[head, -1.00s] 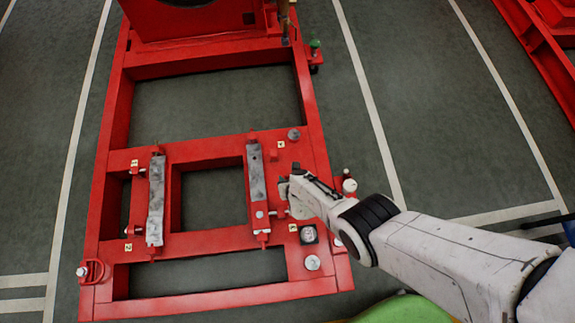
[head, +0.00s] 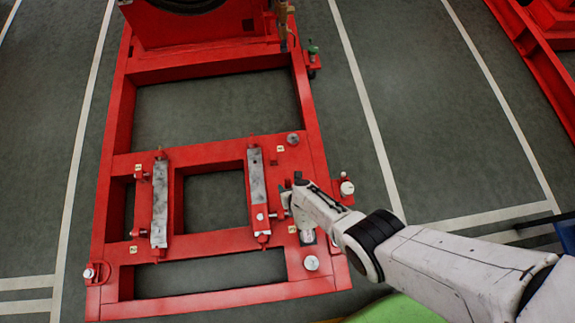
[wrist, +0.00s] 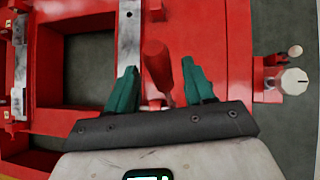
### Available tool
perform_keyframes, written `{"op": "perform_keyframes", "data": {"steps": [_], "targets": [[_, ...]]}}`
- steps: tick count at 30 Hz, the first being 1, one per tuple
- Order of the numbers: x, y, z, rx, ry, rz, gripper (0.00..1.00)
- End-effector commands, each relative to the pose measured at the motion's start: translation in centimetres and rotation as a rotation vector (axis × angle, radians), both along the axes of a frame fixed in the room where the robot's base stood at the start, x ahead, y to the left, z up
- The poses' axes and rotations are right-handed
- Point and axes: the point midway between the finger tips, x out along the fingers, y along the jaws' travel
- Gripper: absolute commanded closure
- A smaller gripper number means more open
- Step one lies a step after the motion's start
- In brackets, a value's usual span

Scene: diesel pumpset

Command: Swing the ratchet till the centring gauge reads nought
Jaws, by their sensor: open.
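My gripper (head: 290,191) is open above the right part of the red skid, just right of the right grey-topped rail (head: 257,180). In the wrist view, its two teal fingers (wrist: 159,82) stand apart on either side of a red handle (wrist: 156,62), apparently the ratchet's. There are gaps between handle and fingers, and the handle's lower end is partly hidden by the gripper. The centring gauge (head: 307,237) sits low right on the skid, mostly covered by my gripper and wrist in the head view. Its reading cannot be made out.
A second grey-topped rail (head: 159,205) lies to the left on the skid. Round grey knobs (head: 311,263) stand on the skid, and a white-capped fitting (head: 347,188) sticks out at its right edge. Grey floor (head: 370,120) is free to the right.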

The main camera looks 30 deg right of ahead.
Motion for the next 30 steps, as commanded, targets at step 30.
{"op": "perform_keyframes", "data": {"steps": [30], "targets": [[-4.4,0.4,5.1,0.0,0.001,0.0,0.47]]}}
